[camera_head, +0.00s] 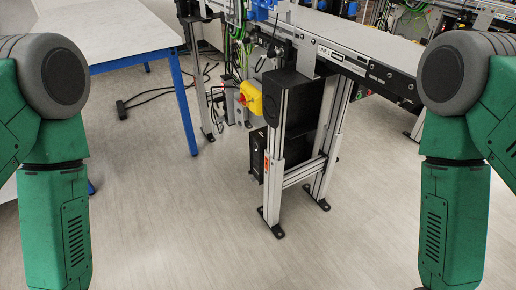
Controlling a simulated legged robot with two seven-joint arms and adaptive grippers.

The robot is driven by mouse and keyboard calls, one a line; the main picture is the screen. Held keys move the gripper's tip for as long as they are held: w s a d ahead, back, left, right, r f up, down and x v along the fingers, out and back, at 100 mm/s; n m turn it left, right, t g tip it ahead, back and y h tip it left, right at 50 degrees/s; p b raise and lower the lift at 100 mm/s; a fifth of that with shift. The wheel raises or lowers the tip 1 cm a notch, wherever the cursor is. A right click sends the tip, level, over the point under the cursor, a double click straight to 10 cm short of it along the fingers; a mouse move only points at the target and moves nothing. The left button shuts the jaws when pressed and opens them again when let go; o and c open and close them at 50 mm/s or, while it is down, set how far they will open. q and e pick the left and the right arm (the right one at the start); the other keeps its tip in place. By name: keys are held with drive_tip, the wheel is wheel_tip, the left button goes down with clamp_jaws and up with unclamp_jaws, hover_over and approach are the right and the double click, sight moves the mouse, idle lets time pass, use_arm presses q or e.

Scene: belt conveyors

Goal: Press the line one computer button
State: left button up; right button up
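The line one conveyor (370,45) runs from the upper middle toward the right on aluminium legs, with a "LINE 1" label (330,53) on its side. A black computer-like box (291,98) is mounted under its near end, and a second dark box (265,158) sits lower behind the leg. I cannot make out a button on either box. A yellow switch box with a red knob (250,97) is just left of the upper box. My green arms hang at the left and right edges, apart from the conveyor. Both grippers are out of view.
A white table (108,30) with blue legs stands at the upper left. Cables and a black power strip (122,109) lie on the floor beneath it. Another conveyor (490,12) is at the far right. The grey floor (180,235) in front is clear.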

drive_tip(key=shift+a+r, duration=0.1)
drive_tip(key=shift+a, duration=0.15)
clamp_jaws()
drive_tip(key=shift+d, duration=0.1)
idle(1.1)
